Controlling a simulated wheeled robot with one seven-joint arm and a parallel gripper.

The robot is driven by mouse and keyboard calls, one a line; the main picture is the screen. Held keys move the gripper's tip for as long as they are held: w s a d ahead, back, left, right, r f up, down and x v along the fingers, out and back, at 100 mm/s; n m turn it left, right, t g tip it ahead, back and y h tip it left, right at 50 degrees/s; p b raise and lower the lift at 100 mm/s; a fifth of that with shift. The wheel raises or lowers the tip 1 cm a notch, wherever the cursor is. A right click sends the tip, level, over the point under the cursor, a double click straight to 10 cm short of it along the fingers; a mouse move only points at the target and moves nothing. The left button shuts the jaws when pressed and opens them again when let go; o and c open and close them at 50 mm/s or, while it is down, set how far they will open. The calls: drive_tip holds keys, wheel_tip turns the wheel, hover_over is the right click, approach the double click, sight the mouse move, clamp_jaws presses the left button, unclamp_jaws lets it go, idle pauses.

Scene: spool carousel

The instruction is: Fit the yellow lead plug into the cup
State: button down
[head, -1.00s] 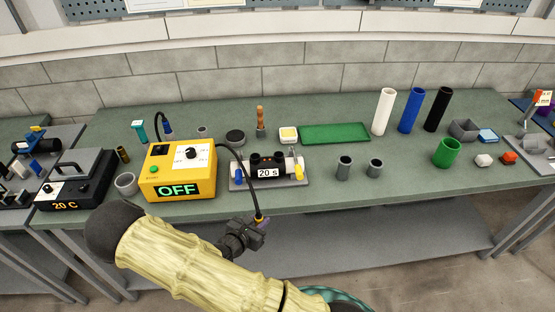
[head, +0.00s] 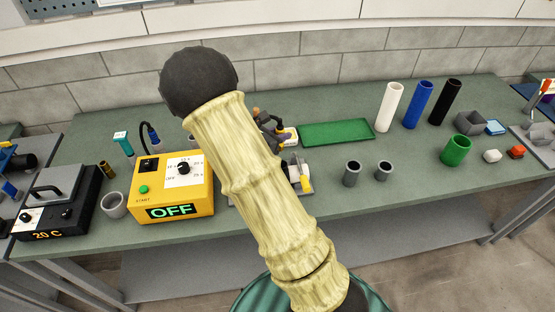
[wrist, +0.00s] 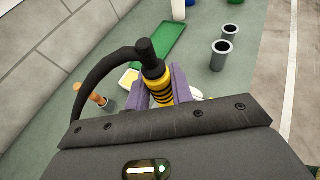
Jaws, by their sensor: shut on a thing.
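In the wrist view my gripper (wrist: 163,88) has its purple fingers shut on the yellow lead plug (wrist: 158,86), which has black bands and a black cable end. Its black cable (wrist: 95,68) loops to the left. Two grey open cups (head: 352,173) (head: 384,171) stand upright on the bench; both show in the wrist view (wrist: 220,55) (wrist: 229,31), apart from the plug. Which cup is meant I cannot tell. My arm mostly covers a device with a yellow part (head: 305,182).
A yellow box reading OFF (head: 172,190) stands left of my arm. A green mat (head: 337,131) lies behind the grey cups. White (head: 389,107), blue (head: 419,104) and black (head: 445,102) cylinders stand at the back right, with a green cup (head: 456,150) in front.

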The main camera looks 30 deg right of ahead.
drive_tip(key=shift+w+d+r, duration=0.25)
drive_tip(key=shift+r, duration=0.05)
drive_tip(key=shift+s+d, duration=0.15)
drive_tip(key=shift+s, duration=0.35)
drive_tip(key=shift+s+f, duration=0.1)
drive_tip(key=shift+f, duration=0.25)
drive_tip(key=shift+w+f+p, duration=0.15)
drive_tip(key=shift+f+p, duration=0.3)
drive_tip(key=shift+f, duration=0.85)
drive_tip(key=shift+w+f+p, duration=0.1)
drive_tip(key=shift+f+p, duration=0.3)
drive_tip(key=shift+f, duration=0.85)
drive_tip(key=shift+f, duration=0.1)
